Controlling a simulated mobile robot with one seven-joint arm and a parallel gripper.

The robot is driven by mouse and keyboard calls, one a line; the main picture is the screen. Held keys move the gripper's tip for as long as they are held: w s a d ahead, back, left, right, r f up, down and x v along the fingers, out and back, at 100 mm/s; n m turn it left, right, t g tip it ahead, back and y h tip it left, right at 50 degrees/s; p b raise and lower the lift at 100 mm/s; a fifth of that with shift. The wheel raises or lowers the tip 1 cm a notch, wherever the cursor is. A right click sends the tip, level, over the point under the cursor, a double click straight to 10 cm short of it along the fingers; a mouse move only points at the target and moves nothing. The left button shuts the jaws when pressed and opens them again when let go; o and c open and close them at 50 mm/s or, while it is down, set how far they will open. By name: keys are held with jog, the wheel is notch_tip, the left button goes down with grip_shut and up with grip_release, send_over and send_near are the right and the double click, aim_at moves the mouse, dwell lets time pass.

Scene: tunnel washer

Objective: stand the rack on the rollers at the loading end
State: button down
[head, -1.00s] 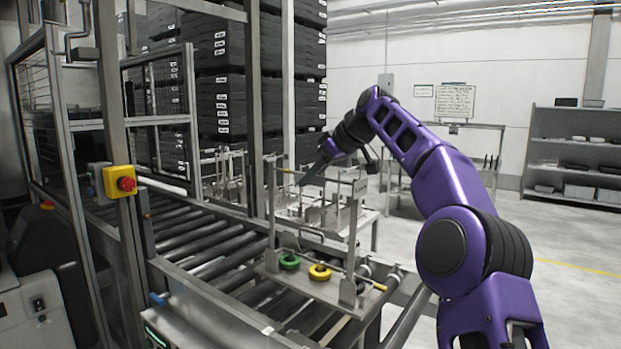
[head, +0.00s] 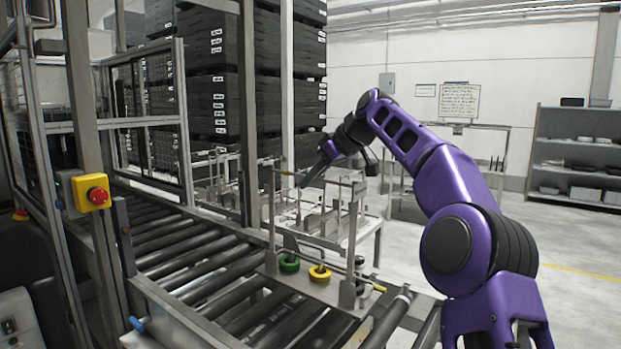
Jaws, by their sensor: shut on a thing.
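The rack (head: 351,250) is a grey metal frame with upright posts, a base plate and yellow-ended rods. A green ring (head: 289,265) and a yellow ring (head: 320,274) show on its base. My gripper (head: 304,182) reaches in from the right at the rack's top and is shut on it; the exact grip is small and partly hidden. The rack appears upright, in front of the right side of the rollers (head: 205,262). I cannot tell whether its base touches them or hangs above.
A post with a yellow box and red button (head: 97,196) stands at the left beside a mesh guard (head: 150,125). Stacked dark crates (head: 218,105) rise behind. A table (head: 362,232) with metal frames stands behind the rack. Shelves (head: 578,155) stand far right; floor there is clear.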

jog(key=shift+f+b, duration=0.65)
jog(key=shift+f, duration=1.8)
jog(key=shift+s+d, duration=0.1)
jog(key=shift+s+d+r, duration=0.15)
jog(key=shift+s+d, duration=0.1)
jog(key=shift+d, duration=0.15)
jog(key=shift+b, duration=0.3)
jog(key=shift+f, duration=0.65)
